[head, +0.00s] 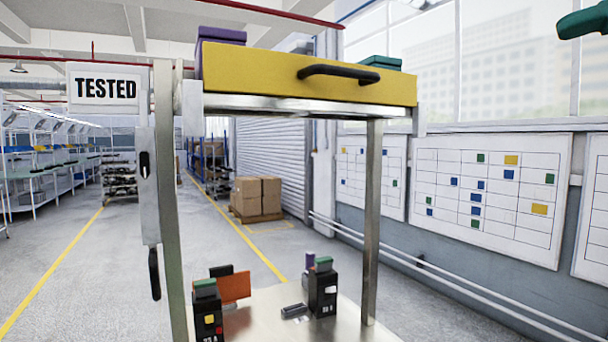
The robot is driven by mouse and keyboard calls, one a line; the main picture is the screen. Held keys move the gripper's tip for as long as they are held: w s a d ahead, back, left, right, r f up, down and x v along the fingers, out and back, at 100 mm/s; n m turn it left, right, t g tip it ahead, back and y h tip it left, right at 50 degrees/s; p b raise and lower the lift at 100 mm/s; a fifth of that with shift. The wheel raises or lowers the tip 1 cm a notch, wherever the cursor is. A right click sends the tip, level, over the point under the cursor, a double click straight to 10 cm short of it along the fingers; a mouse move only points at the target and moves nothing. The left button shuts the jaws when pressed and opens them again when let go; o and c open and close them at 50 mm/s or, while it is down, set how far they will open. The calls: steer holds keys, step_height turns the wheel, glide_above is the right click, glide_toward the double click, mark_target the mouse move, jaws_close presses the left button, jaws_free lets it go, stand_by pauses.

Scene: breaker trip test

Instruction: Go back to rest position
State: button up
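My gripper is not in view. A dark green rounded part at the upper right edge looks like a piece of my own arm; no fingers show on it. A metal frame stands in front of me with a yellow drawer (300,80) at its top, with a dark handle. Below it is a pale bench top (345,328). On the bench stand a dark breaker-like device (207,312) with a red and a yellow mark at the left and another dark device (322,288) with a green top at the right.
A "TESTED" sign (106,89) hangs at the left, beside a vertical post with a lever-like handle (154,272). An orange piece (235,287) and a small dark part (294,310) are on the bench. Cartons (257,196) stand behind. The floor on both sides looks clear.

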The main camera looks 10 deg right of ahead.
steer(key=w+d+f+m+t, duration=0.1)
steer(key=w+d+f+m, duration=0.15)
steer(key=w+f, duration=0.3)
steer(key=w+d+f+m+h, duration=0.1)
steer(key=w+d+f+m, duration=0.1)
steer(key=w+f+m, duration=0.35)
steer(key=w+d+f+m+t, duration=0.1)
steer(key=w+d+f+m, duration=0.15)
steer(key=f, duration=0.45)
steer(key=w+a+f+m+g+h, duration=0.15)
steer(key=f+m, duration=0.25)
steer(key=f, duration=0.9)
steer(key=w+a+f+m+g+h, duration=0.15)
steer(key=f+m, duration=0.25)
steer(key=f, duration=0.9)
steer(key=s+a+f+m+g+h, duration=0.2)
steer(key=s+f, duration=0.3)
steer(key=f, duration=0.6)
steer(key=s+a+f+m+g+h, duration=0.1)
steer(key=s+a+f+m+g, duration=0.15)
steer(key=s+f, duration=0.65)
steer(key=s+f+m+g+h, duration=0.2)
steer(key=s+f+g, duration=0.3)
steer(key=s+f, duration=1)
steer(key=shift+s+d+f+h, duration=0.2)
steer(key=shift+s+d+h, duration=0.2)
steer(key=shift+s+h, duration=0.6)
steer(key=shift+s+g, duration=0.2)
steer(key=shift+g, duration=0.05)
